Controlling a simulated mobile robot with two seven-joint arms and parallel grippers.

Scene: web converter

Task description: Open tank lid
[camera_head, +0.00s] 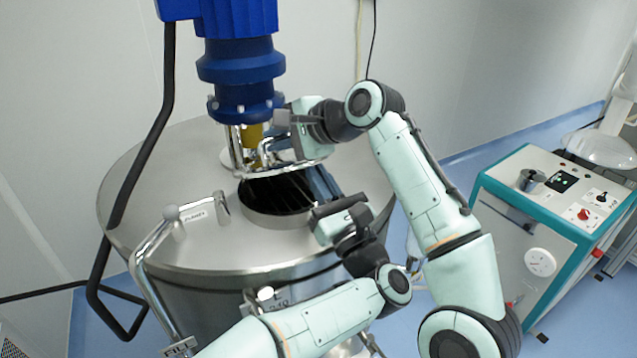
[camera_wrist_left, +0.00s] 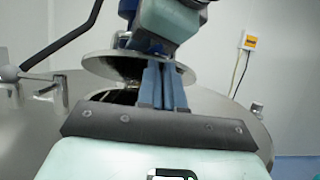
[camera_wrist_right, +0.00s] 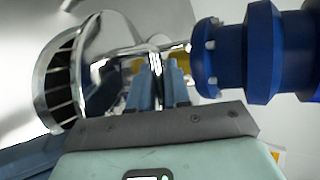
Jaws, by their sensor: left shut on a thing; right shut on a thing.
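The tank lid (camera_head: 285,170) is a shiny round metal disc, raised and tilted above the round tank opening (camera_head: 275,214), whose dark inside shows slats. In the left wrist view the lid (camera_wrist_left: 115,66) shows above the opening. My left gripper (camera_head: 318,174) is shut at the lid's near right edge; its blue fingers (camera_wrist_left: 160,66) are together there. My right gripper (camera_head: 272,140) is above the lid beside the blue motor. In the right wrist view its fingers (camera_wrist_right: 160,75) are shut on the chrome lid handle (camera_wrist_right: 155,48). The exact contacts are partly hidden.
The blue motor (camera_head: 240,62) stands close behind the lid. A bent chrome pipe (camera_head: 150,240) rises on the tank top (camera_head: 150,180) at left. A black cable hangs at left. A white and teal cabinet (camera_head: 550,200) stands at right, with floor between it and the tank.

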